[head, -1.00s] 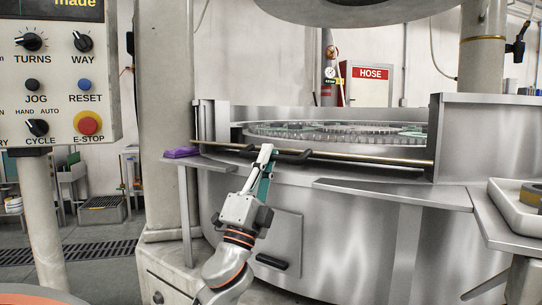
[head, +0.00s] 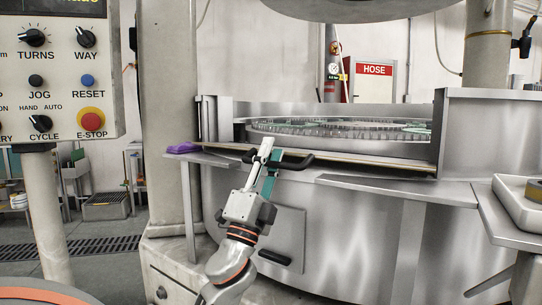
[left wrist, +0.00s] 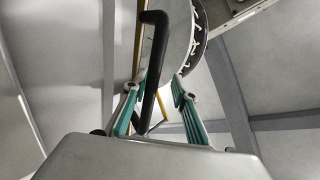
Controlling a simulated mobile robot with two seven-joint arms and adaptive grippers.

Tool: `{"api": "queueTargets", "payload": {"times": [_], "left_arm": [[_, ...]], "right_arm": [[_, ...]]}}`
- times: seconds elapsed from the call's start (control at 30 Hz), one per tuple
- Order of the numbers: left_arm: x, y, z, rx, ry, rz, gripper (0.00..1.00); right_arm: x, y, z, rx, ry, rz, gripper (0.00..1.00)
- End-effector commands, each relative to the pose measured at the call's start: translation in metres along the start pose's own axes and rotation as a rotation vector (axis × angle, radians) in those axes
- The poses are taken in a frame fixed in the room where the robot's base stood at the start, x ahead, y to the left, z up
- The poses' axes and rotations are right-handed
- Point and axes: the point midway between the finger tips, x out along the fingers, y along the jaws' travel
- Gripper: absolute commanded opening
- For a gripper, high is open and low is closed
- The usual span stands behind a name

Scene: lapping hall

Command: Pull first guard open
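The guard is a low metal panel with a brass-coloured strip (head: 365,161) along the front of the round machine. Its black bar handle (head: 298,163) sticks out at the left part of the front. My left gripper (head: 268,160) is at this handle, its fingers pointing up and away from me. In the left wrist view, the handle (left wrist: 151,70) runs between the two parted fingers of the gripper (left wrist: 156,84), closer to the left one. A gap shows at the right finger; I cannot tell whether the left finger touches. The right gripper is not in view.
A toothed round plate (head: 340,131) lies behind the guard. A purple cloth (head: 185,147) lies on the left ledge. A control panel (head: 60,75) stands at left, a side table with a tray (head: 512,215) at right. A steel shelf (head: 400,190) juts out in front.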

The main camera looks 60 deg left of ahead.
Motion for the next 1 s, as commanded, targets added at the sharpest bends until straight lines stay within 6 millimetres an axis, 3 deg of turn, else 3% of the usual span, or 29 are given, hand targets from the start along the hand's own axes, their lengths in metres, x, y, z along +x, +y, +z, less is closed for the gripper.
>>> {"api": "queueTargets", "payload": {"times": [0.5,1.0], "left_arm": [[-0.061,0.003,0.0,0.0,-0.002,0.008,0.27],[-0.074,0.001,-0.001,0.001,0.0,0.003,0.27]], "right_arm": [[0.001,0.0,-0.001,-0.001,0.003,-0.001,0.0],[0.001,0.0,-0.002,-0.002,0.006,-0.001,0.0]]}}
